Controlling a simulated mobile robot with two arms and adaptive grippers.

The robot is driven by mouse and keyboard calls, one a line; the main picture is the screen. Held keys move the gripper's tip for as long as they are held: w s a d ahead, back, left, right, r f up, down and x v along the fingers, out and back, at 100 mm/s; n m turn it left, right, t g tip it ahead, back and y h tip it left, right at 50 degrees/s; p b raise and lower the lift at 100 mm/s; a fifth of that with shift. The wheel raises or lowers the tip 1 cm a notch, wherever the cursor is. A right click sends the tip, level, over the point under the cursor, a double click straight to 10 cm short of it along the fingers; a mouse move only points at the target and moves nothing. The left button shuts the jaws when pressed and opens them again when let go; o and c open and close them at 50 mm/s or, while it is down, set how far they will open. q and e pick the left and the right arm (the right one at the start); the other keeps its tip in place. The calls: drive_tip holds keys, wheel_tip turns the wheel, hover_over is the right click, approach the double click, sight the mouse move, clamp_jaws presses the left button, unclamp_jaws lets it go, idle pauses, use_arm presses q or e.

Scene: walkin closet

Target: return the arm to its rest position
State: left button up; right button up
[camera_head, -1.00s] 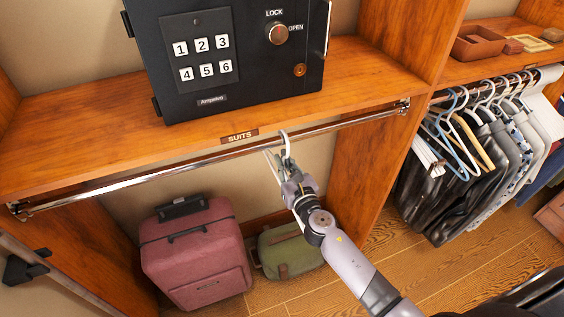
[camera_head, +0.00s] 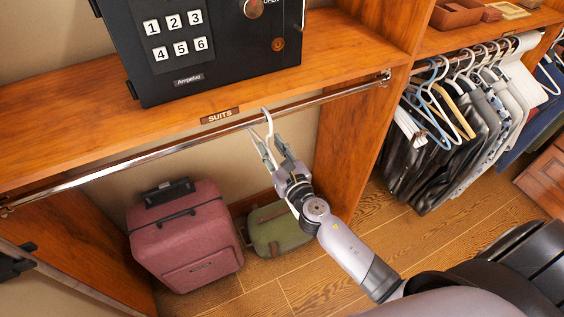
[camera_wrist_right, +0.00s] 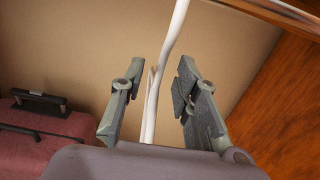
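My right gripper (camera_head: 271,144) is just below the clothes rail (camera_head: 190,147) of the suits section. Its fingers are spread apart, and they also show open in the right wrist view (camera_wrist_right: 162,66). A white hanger (camera_head: 268,122) hangs by its hook on the rail. In the wrist view the hanger (camera_wrist_right: 167,55) passes through the gap between the fingers, with room on both sides. The gripper hides part of the hanger in the head view.
A black safe (camera_head: 215,60) stands on the shelf (camera_head: 70,110) above the rail. A red suitcase (camera_head: 182,240) and a green bag (camera_head: 280,228) are on the floor below. Clothes (camera_head: 480,120) hang at the right beyond a wooden divider (camera_head: 355,140). Some floor in front is clear.

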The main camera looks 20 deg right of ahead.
drive_tip(key=s, duration=0.8)
drive_tip(key=shift+s+d, duration=0.15)
drive_tip(key=shift+s+d+r+m, duration=0.1)
drive_tip(key=shift+d+r+m, duration=0.15)
drive_tip(key=shift+m, duration=0.25)
drive_tip(key=s+d+f+m+g+h, duration=0.2)
drive_tip(key=s+d+m+g+h, duration=0.15)
drive_tip(key=m, duration=0.85)
drive_tip(key=s+d+f+m+g+h, duration=0.25)
drive_tip(key=s+d+m+g, duration=0.2)
drive_tip(key=m, duration=0.65)
drive_tip(key=s+a+f+m+g+y, duration=0.2)
drive_tip(key=s+a+m+g+y, duration=0.1)
drive_tip(key=s+a+m, duration=0.3)
drive_tip(key=s+a+f+m+g+y, duration=0.1)
drive_tip(key=s+a+m+g+y, duration=0.25)
drive_tip(key=s, duration=0.55)
wheel_tip(320, 180, down, 27)
drive_tip(key=s+g, duration=0.1)
drive_tip(key=s+d+f, duration=0.1)
drive_tip(key=s+f, duration=0.7)
drive_tip(key=s+d+f+g+h, duration=0.1)
drive_tip(key=s+d+f, duration=0.1)
drive_tip(key=s+f, duration=0.6)
drive_tip(key=shift+s+d, duration=0.3)
drive_tip(key=shift+m+g, duration=0.25)
